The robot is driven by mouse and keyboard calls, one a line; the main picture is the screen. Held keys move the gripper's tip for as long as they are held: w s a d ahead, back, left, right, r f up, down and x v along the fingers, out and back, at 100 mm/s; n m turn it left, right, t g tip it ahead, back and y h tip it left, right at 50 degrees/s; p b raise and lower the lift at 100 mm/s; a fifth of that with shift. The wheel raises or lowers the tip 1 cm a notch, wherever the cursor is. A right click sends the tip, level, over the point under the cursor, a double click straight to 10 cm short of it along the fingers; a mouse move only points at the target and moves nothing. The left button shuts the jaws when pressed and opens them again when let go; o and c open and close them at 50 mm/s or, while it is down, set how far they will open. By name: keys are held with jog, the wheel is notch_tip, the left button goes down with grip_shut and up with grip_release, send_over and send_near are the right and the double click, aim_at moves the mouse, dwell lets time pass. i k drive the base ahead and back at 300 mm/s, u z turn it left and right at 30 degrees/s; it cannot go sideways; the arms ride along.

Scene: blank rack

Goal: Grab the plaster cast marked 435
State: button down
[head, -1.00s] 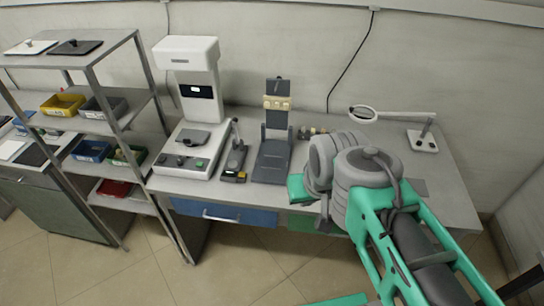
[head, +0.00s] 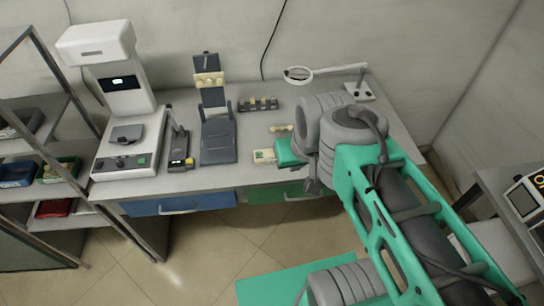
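Small cream pieces that look like plaster casts are on the workbench (head: 385,100). A pale block (head: 264,156) lies near the front, just left of my arm's green link. Another small cream piece (head: 281,128) lies behind it. A dark rack (head: 258,105) at the back holds several cream pieces. More cream pieces sit on the upright dark stand (head: 209,80). No number is readable, so I cannot tell which is marked 435. My arm reaches over the right of the bench; my gripper is mostly hidden by its links, and its fingers cannot be made out.
A white machine with a display (head: 122,82) and a small black device (head: 180,148) stand on the left of the bench. A ring magnifier lamp (head: 299,75) stands at the back right. Metal shelving (head: 50,150) is at far left. Another table with a device is at right.

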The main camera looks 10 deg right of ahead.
aim_at(269, 156)
jog(key=u, duration=3.4)
jog(key=k, duration=1.45)
jog(key=z, duration=1.3)
jog(key=i, duration=0.5)
jog(key=u, duration=0.05)
